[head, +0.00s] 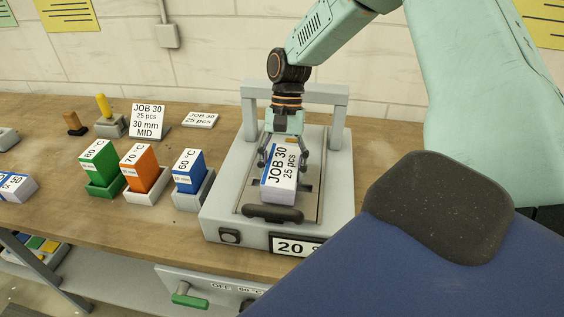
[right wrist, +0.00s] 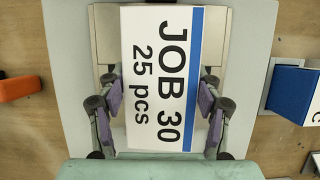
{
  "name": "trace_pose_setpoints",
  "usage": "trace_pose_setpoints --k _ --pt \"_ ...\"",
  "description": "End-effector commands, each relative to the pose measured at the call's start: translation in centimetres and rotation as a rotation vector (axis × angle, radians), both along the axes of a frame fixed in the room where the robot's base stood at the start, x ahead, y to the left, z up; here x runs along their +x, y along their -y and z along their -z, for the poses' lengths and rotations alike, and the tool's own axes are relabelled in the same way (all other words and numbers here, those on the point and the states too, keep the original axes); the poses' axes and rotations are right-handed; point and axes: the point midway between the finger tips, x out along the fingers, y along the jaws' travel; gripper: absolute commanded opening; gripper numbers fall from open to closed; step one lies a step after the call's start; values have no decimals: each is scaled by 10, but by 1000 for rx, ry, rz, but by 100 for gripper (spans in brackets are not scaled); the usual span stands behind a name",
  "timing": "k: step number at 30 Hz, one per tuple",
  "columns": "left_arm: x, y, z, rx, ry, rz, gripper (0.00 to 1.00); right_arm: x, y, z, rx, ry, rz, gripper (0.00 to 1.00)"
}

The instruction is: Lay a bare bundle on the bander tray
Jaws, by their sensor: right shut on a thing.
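A bundle (head: 280,172) with a white top marked "JOB 30 25 pcs" and a blue edge stripe is at the middle of the grey bander (head: 222,212), over its tray (head: 250,190). My right gripper (head: 283,158) is shut on the bundle from above. In the right wrist view the bundle (right wrist: 160,80) lies between the fingers, with purple pads at both its sides. I cannot tell whether its underside touches the tray. No band shows around it. My left gripper is not in view.
Green (head: 100,163), orange (head: 143,168) and blue (head: 188,170) blocks with temperature labels stand in holders left of the bander. A "JOB 30" card (head: 148,120) stands behind them. The bander's grey arch (head: 340,108) rises behind my gripper. Another bundle (head: 17,187) lies at the far left.

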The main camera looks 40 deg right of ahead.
Motion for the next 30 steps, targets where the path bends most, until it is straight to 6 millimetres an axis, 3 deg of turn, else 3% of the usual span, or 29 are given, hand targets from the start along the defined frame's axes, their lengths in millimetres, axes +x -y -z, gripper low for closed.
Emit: trace_pose_setpoints --k 30 --pt "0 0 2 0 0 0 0 0 0 10 0 1 0 16"
